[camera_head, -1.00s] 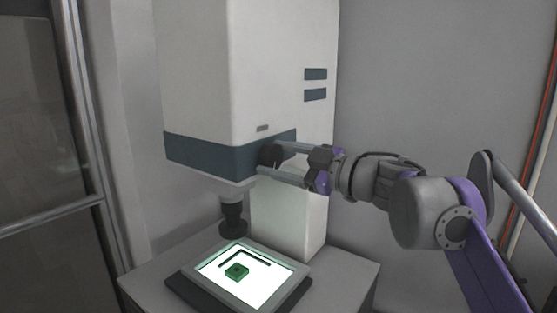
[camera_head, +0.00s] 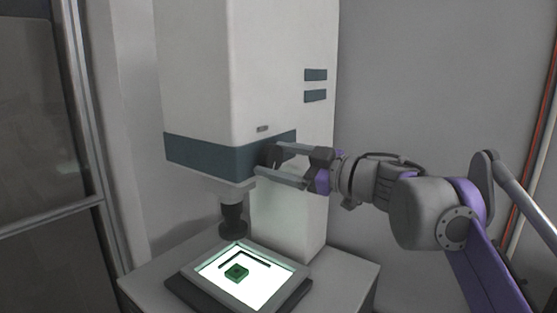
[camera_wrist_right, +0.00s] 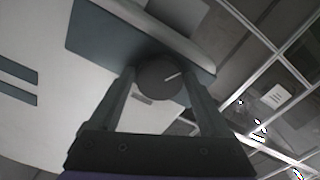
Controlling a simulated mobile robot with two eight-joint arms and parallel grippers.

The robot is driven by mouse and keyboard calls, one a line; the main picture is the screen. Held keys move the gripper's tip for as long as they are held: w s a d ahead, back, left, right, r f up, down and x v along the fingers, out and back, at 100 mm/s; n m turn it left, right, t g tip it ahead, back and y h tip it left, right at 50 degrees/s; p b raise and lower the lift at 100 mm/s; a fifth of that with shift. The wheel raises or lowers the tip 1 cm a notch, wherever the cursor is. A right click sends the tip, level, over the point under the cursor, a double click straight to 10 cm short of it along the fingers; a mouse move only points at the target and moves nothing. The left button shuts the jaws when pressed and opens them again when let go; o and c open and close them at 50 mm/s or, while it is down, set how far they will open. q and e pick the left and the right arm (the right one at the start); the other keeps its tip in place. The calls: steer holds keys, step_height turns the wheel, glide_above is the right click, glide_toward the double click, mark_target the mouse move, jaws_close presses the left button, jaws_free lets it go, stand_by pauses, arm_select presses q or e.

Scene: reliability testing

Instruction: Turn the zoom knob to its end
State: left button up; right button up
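The zoom knob (camera_head: 271,157) is a dark round knob on the blue-grey band of a tall white measuring machine (camera_head: 280,60). In the right wrist view the knob (camera_wrist_right: 158,84) faces me, with a white mark pointing right and slightly up. My right gripper (camera_head: 267,158) reaches in from the right, one finger above the knob and one below. In the wrist view the fingertips (camera_wrist_right: 160,78) flank the knob closely, with no clear gap, and appear shut on it. The fingers partly hide the knob in the head view. My left gripper is out of view.
Below the band, a dark lens (camera_head: 233,218) hangs over a lit stage (camera_head: 214,262) bearing a small green part (camera_head: 237,272) and a dark L-shaped piece (camera_head: 246,259). A metal-framed glass door (camera_head: 40,110) stands at left. A plain wall (camera_head: 440,90) is behind my arm.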

steer(key=shift+o, duration=0.9)
steer(key=b+v, duration=0.1)
steer(key=v, duration=0.9)
steer(key=shift+s+d, duration=0.25)
steer(key=shift+d, duration=0.05)
